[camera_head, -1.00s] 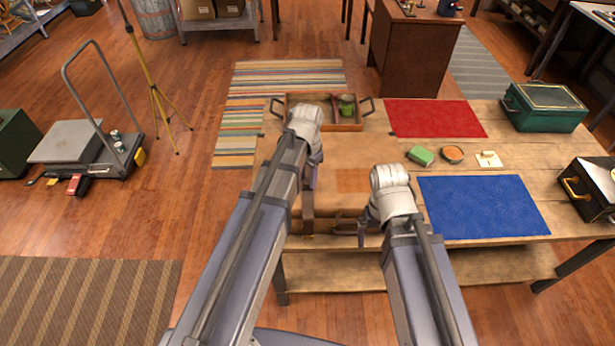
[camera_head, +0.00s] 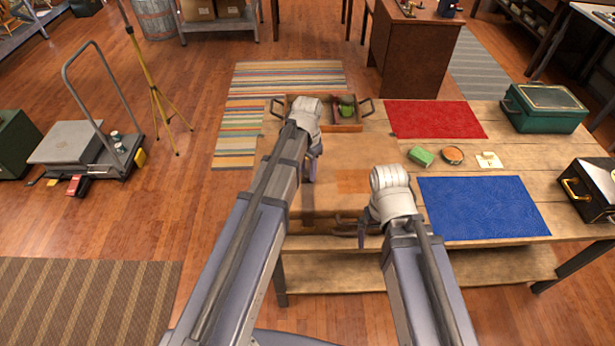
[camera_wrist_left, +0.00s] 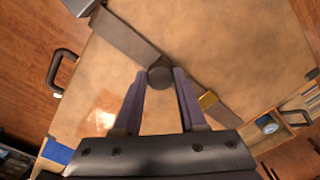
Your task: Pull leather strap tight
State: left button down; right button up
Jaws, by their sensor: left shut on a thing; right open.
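A tan leather case (camera_head: 340,160) lies flat on the wooden table, with a dark handle (camera_wrist_left: 60,72) at its near edge. In the left wrist view a brown leather strap (camera_wrist_left: 128,38) runs diagonally across the tan surface, with a brass-coloured piece (camera_wrist_left: 208,99) on its lower right stretch. My left gripper (camera_wrist_left: 160,80) is shut on a dark, rounded part of the strap, over the case; in the head view (camera_head: 313,172) my arm hides the strap. My right gripper (camera_head: 364,225) is open by the case's near edge; its fingertips are partly hidden.
A wooden tray (camera_head: 345,127) with a green item (camera_head: 346,109) stands behind the case. A green box (camera_head: 545,108) and black case (camera_head: 590,188) stand further right.

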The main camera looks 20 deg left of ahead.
pick_arm(q)
jog(key=shift+w+a, duration=0.15)
jog(key=shift+w, duration=0.35)
jog(key=shift+s, duration=0.1)
jog(key=shift+c, duration=2.2)
grip_release()
jog(key=shift+r, duration=0.1)
notch_tip(320, 180, up, 8)
jog(key=p, duration=0.8)
jog(key=shift+f, duration=0.3)
